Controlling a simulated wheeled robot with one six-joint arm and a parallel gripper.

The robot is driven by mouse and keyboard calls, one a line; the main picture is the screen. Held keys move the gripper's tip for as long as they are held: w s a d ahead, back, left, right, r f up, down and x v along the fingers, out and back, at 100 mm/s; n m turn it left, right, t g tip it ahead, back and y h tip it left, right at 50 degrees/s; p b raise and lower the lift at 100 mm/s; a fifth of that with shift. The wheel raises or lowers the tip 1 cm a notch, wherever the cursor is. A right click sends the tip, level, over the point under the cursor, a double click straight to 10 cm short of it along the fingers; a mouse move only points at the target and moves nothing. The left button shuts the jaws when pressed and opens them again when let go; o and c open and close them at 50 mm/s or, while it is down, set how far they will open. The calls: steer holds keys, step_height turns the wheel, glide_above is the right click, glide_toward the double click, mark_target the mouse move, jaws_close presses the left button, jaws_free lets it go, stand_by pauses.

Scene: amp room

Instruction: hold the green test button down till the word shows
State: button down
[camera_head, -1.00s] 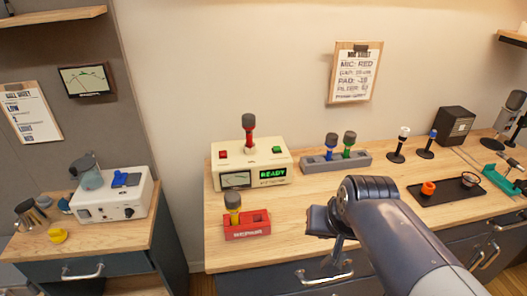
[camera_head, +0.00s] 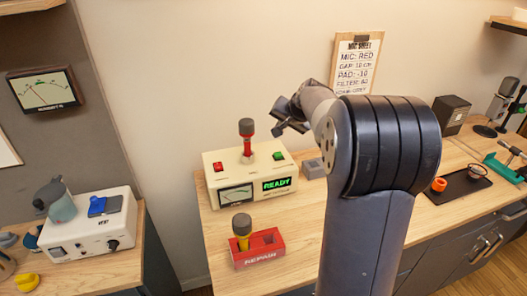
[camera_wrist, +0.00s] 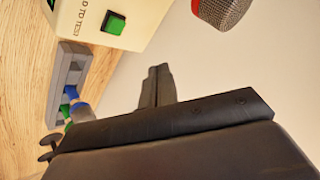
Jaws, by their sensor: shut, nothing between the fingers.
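The cream tester box (camera_head: 222,171) stands on the wooden bench with a red microphone (camera_head: 247,135) upright on top. Its green button (camera_head: 279,155) is at the top right and also shows in the wrist view (camera_wrist: 116,23). A red button (camera_head: 219,166) is at the top left. The display (camera_head: 277,184) shows READY in green. My gripper (camera_head: 278,130) is shut and empty, raised above and behind the green button, apart from it. In the wrist view its closed fingers (camera_wrist: 158,75) are clear of the button.
A red holder (camera_head: 258,254) with a yellow microphone (camera_head: 242,228) stands in front of the tester. A grey rack (camera_head: 314,168) is just right of the tester, partly hidden by my arm. A black tray (camera_head: 466,187) lies farther right. A mic sheet (camera_head: 358,66) hangs on the wall.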

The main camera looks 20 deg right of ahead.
steer(key=shift+w+d, duration=0.2)
steer(key=shift+w, duration=0.5)
steer(key=shift+f, duration=0.2)
steer(key=b, duration=0.7)
glide_toward(276, 152)
steer(key=x, duration=0.3)
steer(key=w+r+x, duration=0.1)
steer(key=x, duration=0.1)
steer(key=shift+f, duration=0.15)
stand_by(0.8)
steer(key=shift+f+b, duration=0.4)
steer(key=shift+b, duration=0.05)
steer(key=shift+f+b, duration=0.45)
steer(key=shift+f, duration=0.05)
stand_by(3.7)
